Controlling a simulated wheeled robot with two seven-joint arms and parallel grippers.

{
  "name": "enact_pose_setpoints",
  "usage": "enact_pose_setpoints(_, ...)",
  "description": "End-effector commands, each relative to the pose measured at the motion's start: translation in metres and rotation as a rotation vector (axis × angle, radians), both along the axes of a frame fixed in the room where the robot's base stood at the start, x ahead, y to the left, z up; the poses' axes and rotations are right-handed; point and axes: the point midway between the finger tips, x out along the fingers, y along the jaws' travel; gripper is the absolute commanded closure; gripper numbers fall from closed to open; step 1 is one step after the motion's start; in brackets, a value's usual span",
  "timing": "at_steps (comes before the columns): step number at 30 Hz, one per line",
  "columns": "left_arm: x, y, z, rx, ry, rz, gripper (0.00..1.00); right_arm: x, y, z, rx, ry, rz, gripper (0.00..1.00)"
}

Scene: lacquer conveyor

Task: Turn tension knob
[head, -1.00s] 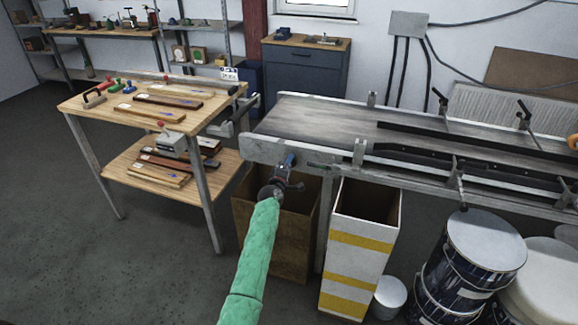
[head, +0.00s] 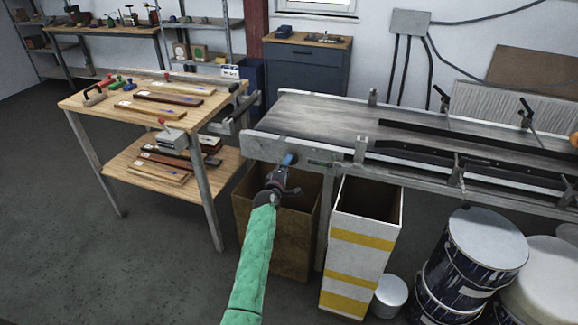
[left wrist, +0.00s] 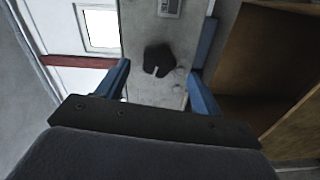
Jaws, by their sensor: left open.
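The tension knob (left wrist: 157,59) is a dark, lobed knob with a small pale mark at its lower edge. In the left wrist view it sits on the grey metal side of the conveyor (head: 350,125). My left gripper (head: 284,164) is at the conveyor's near left end, and hides the knob in the head view. In the left wrist view its blue fingers (left wrist: 160,78) are open, one on each side of the knob, with gaps visible. The knob lies ahead, between the fingertips. My right gripper is not in view.
Below the conveyor stand an open brown bin (head: 243,225) and a white bin with yellow stripes (head: 352,253). Paint drums (head: 468,265) stand at the lower right. A wooden workbench (head: 97,108) with tools and boards is to the left. Floor between is clear.

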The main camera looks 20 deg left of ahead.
Motion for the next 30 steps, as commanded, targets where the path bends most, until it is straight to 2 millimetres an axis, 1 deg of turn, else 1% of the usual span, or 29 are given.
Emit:
enact_pose_setpoints(1,-0.009,0.000,-0.002,-0.001,0.000,0.001,0.33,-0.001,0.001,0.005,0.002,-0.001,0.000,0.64)
enact_pose_setpoints(3,-0.018,0.001,-0.002,0.000,0.000,0.002,0.33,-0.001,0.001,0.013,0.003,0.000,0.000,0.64)
enact_pose_setpoints(6,-0.029,0.002,-0.002,0.000,0.001,0.001,0.33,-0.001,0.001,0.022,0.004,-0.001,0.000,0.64)
enact_pose_setpoints(9,-0.035,0.002,0.000,0.000,-0.001,0.002,0.33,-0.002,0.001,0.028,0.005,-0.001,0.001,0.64)
enact_pose_setpoints(14,-0.039,0.002,0.000,0.000,0.000,0.001,0.33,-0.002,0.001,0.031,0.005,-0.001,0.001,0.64)
enact_pose_setpoints(25,-0.038,0.002,0.000,0.003,0.000,0.001,0.33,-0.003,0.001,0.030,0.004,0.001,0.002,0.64)
enact_pose_setpoints(28,-0.038,0.002,0.000,0.032,0.001,-0.001,0.33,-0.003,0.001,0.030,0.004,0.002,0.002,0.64)
enact_pose_setpoints(30,-0.039,-0.003,-0.005,0.076,0.023,-0.026,0.33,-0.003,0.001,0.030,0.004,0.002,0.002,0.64)
